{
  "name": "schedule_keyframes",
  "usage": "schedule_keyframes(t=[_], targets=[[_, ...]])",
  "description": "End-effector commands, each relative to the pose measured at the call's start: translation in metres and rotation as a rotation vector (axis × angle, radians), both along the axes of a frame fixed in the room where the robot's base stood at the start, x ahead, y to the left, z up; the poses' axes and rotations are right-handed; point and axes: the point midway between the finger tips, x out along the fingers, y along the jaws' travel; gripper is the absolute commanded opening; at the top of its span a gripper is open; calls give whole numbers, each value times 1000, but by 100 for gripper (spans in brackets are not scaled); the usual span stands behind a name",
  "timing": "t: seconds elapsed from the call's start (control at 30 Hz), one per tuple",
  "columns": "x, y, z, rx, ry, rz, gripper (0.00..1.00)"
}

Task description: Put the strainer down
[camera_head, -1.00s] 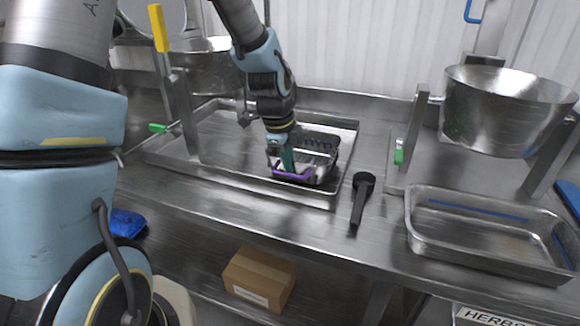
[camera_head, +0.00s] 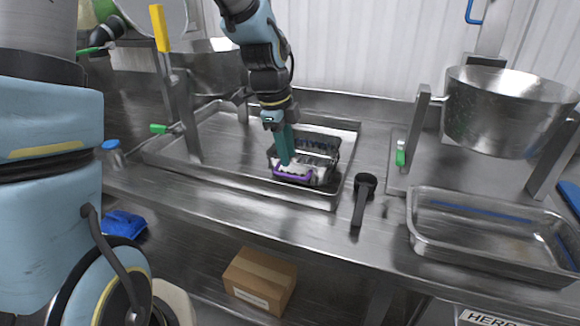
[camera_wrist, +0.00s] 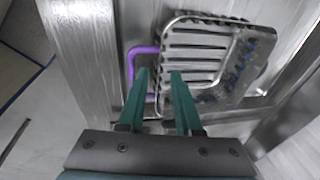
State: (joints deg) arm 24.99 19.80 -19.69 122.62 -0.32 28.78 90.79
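The strainer (camera_head: 318,160) is a slotted metal basket with a purple handle (camera_head: 292,175). It rests at the right end of the shallow metal tray (camera_head: 190,172). It also shows in the wrist view (camera_wrist: 195,55), with the purple handle (camera_wrist: 132,68) at its left side. My gripper (camera_head: 287,162) has teal fingers pointing down over the handle side of the strainer. The fingers look a little above the handle; exact clearance cannot be told.
A black-handled scoop (camera_head: 363,200) lies on the counter right of the tray. An empty rectangular metal pan (camera_head: 490,255) stands farther right. A large metal pot (camera_head: 505,105) sits in a stand behind it. A metal post with a yellow top (camera_head: 160,28) stands left of my arm.

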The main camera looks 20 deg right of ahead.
Motion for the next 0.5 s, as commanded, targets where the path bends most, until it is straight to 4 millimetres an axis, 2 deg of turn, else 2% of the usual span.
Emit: schedule_keyframes(t=[0.1, 0.23, 0.5], targets=[[0, 5, 25, -3, -5, 2, 34], [-1, 10, 46, -1, -3, 2, 34], [-3, 14, 65, 1, 0, -1, 34]])
